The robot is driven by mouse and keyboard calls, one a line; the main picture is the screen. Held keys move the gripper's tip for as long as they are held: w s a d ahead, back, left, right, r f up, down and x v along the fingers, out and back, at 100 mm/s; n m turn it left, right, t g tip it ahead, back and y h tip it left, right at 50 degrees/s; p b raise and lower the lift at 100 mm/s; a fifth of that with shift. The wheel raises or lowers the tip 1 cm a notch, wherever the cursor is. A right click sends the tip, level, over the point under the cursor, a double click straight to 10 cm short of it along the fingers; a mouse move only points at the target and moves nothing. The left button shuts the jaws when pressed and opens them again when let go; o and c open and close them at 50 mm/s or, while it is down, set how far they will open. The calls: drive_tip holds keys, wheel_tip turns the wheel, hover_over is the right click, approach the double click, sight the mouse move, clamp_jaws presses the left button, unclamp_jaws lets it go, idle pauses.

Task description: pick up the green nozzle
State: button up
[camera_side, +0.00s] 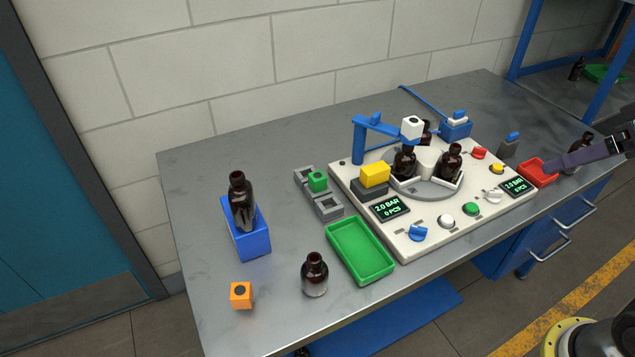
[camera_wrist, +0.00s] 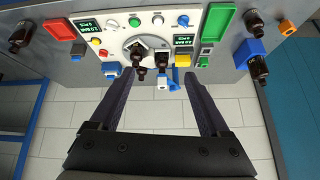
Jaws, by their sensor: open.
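The green nozzle (camera_side: 317,180) is a small green cube-shaped piece sitting in a slot of a grey holder (camera_side: 328,207), left of the white machine panel. In the wrist view the green nozzle (camera_wrist: 203,62) shows small, to the right of the fingers. My gripper (camera_side: 566,161) is at the far right of the side view, well away from the nozzle, near a red tray. Its two dark fingers also show in the wrist view (camera_wrist: 160,74), spread wide apart. No held object shows between them.
The machine (camera_side: 459,230) has a turntable with brown bottles and a blue overhead arm (camera_side: 379,131). A green tray (camera_side: 360,250), a loose bottle (camera_side: 315,275), an orange block (camera_side: 241,295) and a bottle on a blue stand (camera_side: 252,243) are around the holder.

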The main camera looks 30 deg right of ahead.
drive_tip(key=w+r, duration=0.4)
drive_tip(key=w, duration=0.3)
drive_tip(key=n+g, duration=0.2)
drive_tip(key=g, duration=0.1)
hover_over(319, 178)
drive_tip(key=s, duration=0.2)
drive_tip(key=f, duration=2.6)
drive_tip(key=shift+a+f, duration=0.15)
drive_tip(key=shift+a, duration=0.1)
drive_tip(key=shift+t, duration=0.3)
drive_tip(key=shift+x, duration=2.95)
drive_tip(key=shift+d, duration=0.2)
drive_tip(key=shift+s, duration=0.1)
clamp_jaws()
